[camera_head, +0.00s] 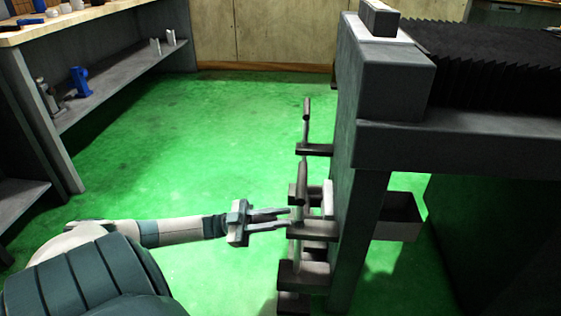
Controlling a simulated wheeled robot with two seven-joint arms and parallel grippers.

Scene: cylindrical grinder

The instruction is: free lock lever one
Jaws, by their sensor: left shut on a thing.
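The grey grinder (365,110) stands at the right, with several dark lock levers and blocks on its left side. One lever (301,182) stands upright at mid height, and another lever (307,110) stands above and behind it. My left gripper (289,217) reaches in from the left, with its fingers pointing right. Its fingertips are shut on the lower part of the mid-height lever, just above a dark block (313,230). The exact contact is small and partly hidden. Which lever is number one cannot be told. My right gripper is not in view.
A workbench (100,18) with a lower shelf (120,80) holding small blue and grey parts is at the upper left. The green floor (210,130) between bench and grinder is clear.

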